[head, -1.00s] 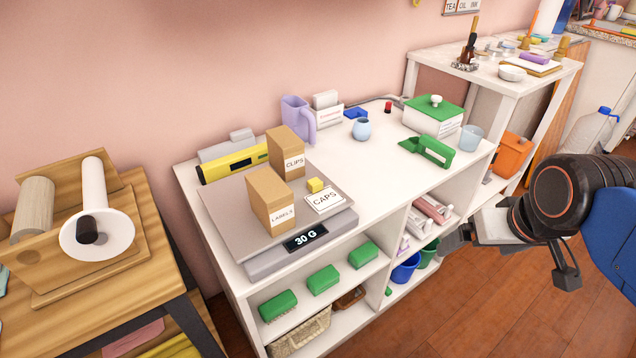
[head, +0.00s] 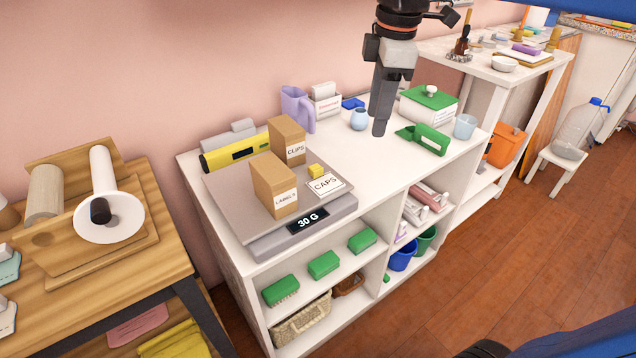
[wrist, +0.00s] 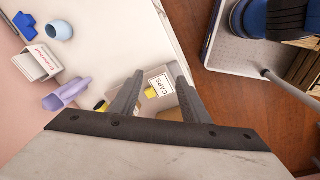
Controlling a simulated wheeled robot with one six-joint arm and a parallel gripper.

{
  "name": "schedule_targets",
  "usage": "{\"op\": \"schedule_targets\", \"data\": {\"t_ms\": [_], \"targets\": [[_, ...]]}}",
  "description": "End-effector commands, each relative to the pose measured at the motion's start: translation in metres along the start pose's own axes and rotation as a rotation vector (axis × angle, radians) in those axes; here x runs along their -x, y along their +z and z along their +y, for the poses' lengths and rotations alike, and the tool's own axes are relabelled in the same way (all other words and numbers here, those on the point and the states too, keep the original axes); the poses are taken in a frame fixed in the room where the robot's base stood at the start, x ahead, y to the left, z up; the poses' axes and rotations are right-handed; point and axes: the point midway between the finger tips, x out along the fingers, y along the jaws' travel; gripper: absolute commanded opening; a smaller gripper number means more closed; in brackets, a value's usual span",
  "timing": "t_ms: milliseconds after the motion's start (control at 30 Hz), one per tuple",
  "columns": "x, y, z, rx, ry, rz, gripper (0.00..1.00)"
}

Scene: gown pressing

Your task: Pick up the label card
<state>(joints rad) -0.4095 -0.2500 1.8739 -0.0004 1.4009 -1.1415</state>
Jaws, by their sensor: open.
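The white label card (head: 326,184), printed CAPS, lies on the grey platform of the scale (head: 347,204), beside a small yellow cube (head: 316,170). My gripper (head: 380,132) points down over the white top, right of the card and apart from it. In the wrist view the open, empty fingers (wrist: 160,72) frame the card (wrist: 159,84), which appears beyond them. In the head view the fingers overlap, so their gap does not show there.
The LABELS box (head: 275,187) and CLIPS box (head: 287,140) stand left of the card on the scale. A green dispenser (head: 425,139), a blue-grey cup (head: 359,119) and a purple jug (head: 298,108) stand on the white top. The top's middle is mostly clear.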

Motion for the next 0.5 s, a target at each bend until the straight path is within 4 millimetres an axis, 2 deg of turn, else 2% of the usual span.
{"op": "schedule_targets", "data": {"t_ms": [33,100,233,400,500], "targets": [[0.004,-0.018,0.01,0.09,-0.018,-0.004,0.42],[0.01,-0.04,0.02,0.218,-0.042,-0.009,0.42],[0.018,-0.076,0.033,0.421,-0.08,-0.013,0.42],[0.022,-0.103,0.041,0.576,-0.111,-0.014,0.42],[0.021,-0.108,0.042,0.611,-0.117,-0.014,0.42]]}}
